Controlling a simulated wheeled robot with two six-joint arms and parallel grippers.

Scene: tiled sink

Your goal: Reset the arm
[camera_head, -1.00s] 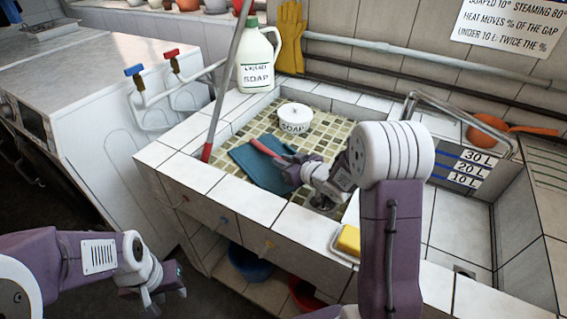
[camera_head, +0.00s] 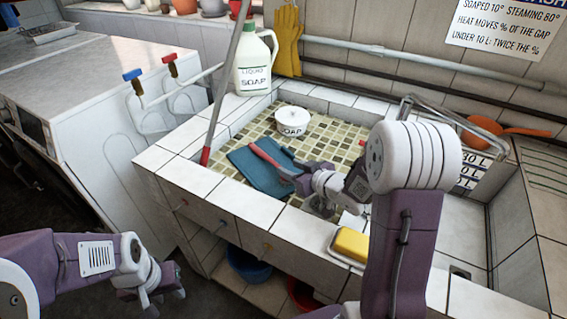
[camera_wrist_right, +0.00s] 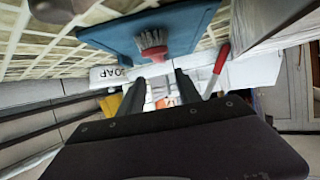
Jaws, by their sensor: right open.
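My right gripper (camera_head: 283,172) is low over the tiled sink at the near edge of a blue cloth (camera_head: 247,170). In the right wrist view its two dark fingers (camera_wrist_right: 160,88) stand apart with nothing between them. In the head view a red strip (camera_head: 264,154) shows on the cloth by the fingertips. My left gripper (camera_head: 165,297) hangs low in front of the sink unit, empty as far as I see; its jaw opening is unclear.
A white soap tub (camera_head: 291,121) stands on the sink's tiled floor. A soap bottle (camera_head: 253,68) and a red-ended pole (camera_head: 206,156) are at the left rim. A yellow sponge (camera_head: 351,243) lies on the front ledge. A metal tap (camera_head: 450,115) is at right.

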